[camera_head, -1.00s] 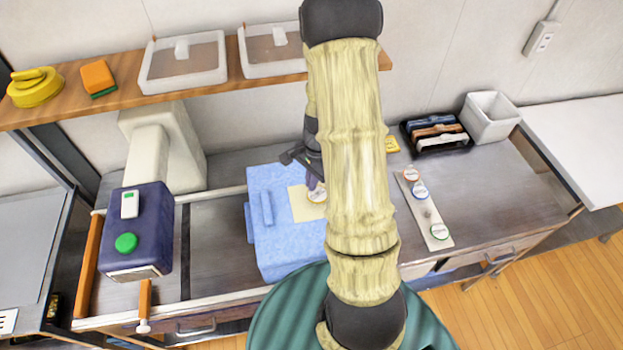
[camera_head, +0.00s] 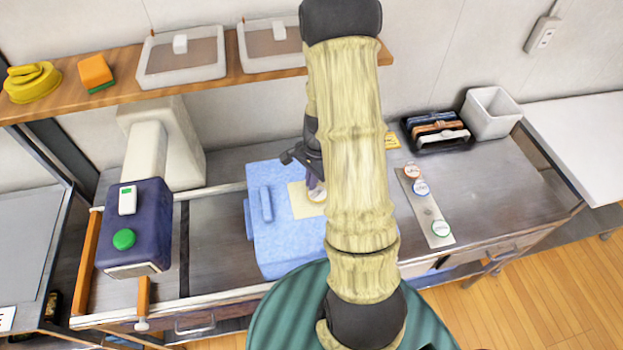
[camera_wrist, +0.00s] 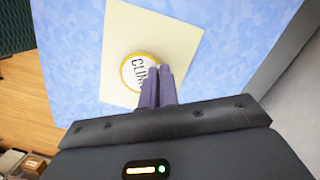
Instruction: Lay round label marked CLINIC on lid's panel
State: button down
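The round CLINIC label (camera_wrist: 136,70), white with a yellow rim, is over the cream panel (camera_wrist: 181,35) of the blue lid (camera_wrist: 85,60) in the wrist view. It lies within the panel; I cannot tell whether it touches it. My gripper (camera_wrist: 157,72) has its fingers together at the label's edge, covering the end of the word, and appears shut on it. In the head view the label (camera_head: 316,195) is at the right part of the panel (camera_head: 299,206), under my gripper (camera_head: 317,187). My arm hides the right side of the blue lid (camera_head: 265,175).
A pale strip (camera_head: 433,240) with several round labels and one bare spot lies to the right. A dark blue press-like head (camera_head: 138,245) with a green button stands at left. A black rack (camera_head: 436,145) and a white bin (camera_head: 491,118) stand at the back right.

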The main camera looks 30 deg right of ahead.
jog(key=shift+f, duration=0.25)
jog(key=shift+w, duration=0.15)
jog(key=c, duration=1.7)
grip_release()
jog(key=shift+a, duration=0.15)
jog(key=shift+o, duration=0.8)
jog(key=shift+d, duration=0.2)
jog(key=o, duration=0.4)
jog(key=shift+a, duration=0.1)
jog(key=shift+o, duration=0.2)
notch_tip(320, 180, up, 8)
jog(key=p, duration=0.6)
